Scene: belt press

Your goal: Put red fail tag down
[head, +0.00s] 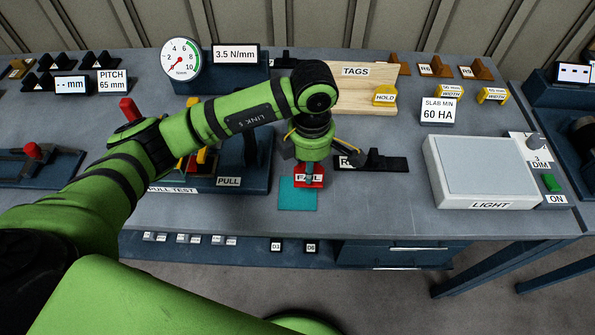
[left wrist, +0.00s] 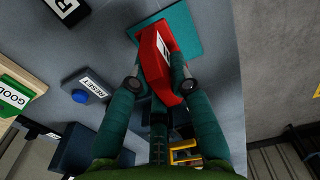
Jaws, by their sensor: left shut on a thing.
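The red fail tag (head: 308,182) is in my left gripper (head: 309,172), above or at the upper right part of a teal square (head: 298,196) near the bench's front edge. In the left wrist view the red tag (left wrist: 158,58) sits between the two fingertips (left wrist: 160,84), with the teal square (left wrist: 183,32) behind it. The tag looks tilted there. I cannot tell whether it touches the square. My right gripper is not in view.
A wooden TAGS board (head: 350,98) with a yellow HOLD tag (head: 384,95) stands behind. The pull test fixture (head: 228,170) is left of the square, a black rest (head: 385,163) right of it. A light box (head: 478,170) stands farther right.

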